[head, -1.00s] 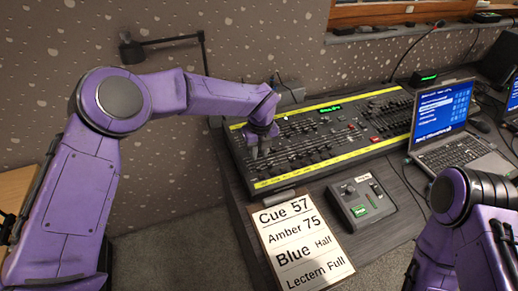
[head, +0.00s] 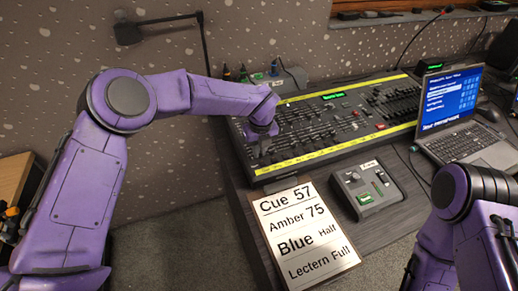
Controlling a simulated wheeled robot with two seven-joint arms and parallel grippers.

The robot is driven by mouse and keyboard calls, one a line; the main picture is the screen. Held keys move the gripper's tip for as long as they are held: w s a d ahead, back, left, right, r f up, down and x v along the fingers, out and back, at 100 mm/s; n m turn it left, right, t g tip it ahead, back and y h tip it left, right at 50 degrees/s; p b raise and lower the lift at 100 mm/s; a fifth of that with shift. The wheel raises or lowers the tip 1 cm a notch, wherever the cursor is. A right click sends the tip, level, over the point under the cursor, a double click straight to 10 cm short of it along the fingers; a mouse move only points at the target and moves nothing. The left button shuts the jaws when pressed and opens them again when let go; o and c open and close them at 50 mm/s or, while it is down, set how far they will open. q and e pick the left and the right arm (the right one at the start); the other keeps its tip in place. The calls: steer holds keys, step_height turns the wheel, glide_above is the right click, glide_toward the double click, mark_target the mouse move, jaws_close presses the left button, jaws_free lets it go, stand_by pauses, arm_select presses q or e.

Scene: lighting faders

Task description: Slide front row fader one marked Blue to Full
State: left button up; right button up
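The lighting console (head: 335,148) is a long dark desk with rows of small faders and yellow label strips along its far and near edges. My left gripper (head: 262,149) points down over the console's left end, near the front rows of faders. The gripper and wrist cover the faders there. Fader one marked Blue cannot be picked out, and the strip lettering is too small to read. Whether the fingertips touch a fader cannot be told, nor whether they are open. My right arm is at the lower right; its gripper is out of view.
A card (head: 305,232) reading Cue 57, Amber 75, Blue Half, Lectern Full lies at the table's front left. A small grey control box (head: 365,188) sits right of it. An open laptop (head: 452,112) stands at the right. A lamp arm (head: 160,23) is on the wall behind.

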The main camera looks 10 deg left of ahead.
arm_select(q)
steer(key=shift+a, duration=0.1)
steer(key=shift+w+a+r, duration=0.1)
steer(key=shift+w+a, duration=0.45)
steer(key=shift+w, duration=0.3)
steer(key=shift+w+a+r, duration=0.1)
steer(key=shift+w+a, duration=0.4)
steer(key=shift+w, duration=0.3)
steer(key=shift+w+a+r, duration=0.1)
steer(key=shift+w+a, duration=0.45)
steer(key=shift+w, duration=0.3)
steer(key=o, duration=0.5)
steer(key=shift+c, duration=0.2)
steer(key=shift+r+p, duration=0.85)
steer(key=shift+r, duration=0.45)
steer(key=shift+s, duration=0.1)
step_height(320, 180, up, 10)
steer(key=b, duration=0.2)
steer(key=shift+s+d+r, duration=0.2)
steer(key=shift+s+d, duration=0.1)
steer(key=shift+s, duration=0.1)
